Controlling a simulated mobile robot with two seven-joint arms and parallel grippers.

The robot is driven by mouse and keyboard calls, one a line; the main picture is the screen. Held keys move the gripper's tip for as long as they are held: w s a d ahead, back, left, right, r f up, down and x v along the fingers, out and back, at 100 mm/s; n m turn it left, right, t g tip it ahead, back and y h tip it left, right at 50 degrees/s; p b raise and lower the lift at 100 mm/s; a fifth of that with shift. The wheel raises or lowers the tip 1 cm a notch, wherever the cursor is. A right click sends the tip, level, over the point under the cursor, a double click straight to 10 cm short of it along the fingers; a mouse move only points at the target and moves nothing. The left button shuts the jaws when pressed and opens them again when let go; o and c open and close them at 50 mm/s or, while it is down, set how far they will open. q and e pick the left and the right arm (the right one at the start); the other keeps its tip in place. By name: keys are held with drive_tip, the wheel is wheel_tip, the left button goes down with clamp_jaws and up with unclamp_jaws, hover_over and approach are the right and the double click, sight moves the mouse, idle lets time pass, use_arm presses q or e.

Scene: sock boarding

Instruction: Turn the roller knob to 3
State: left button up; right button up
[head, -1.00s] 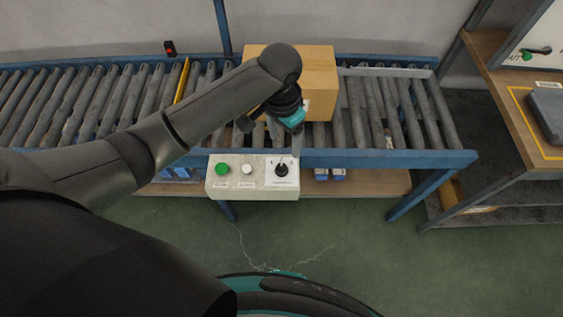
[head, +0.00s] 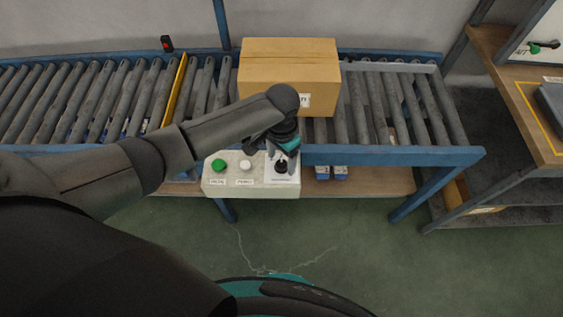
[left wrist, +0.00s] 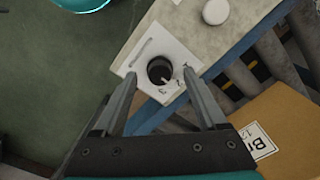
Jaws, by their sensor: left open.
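The roller knob (head: 281,166) is a black dial on a white plate (head: 283,179) at the right end of a pale control box (head: 232,187). In the left wrist view the knob (left wrist: 160,70) shows a white pointer line, turned toward the lower right, near small printed marks; I cannot tell which number it points at. My left gripper (head: 280,158) is above the knob in the head view. In the left wrist view its two fingers (left wrist: 160,85) are open, one on each side of the knob, with gaps to it. My right gripper is out of view.
A green button (head: 218,165) and a white button (head: 245,165) sit left of the knob on the box. Behind it runs a roller conveyor (head: 365,115) with a blue frame, carrying a cardboard box (head: 285,75). A wooden bench (head: 510,100) stands at the right.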

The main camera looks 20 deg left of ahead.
use_arm(q)
drive_tip(key=shift+f, duration=0.65)
clamp_jaws()
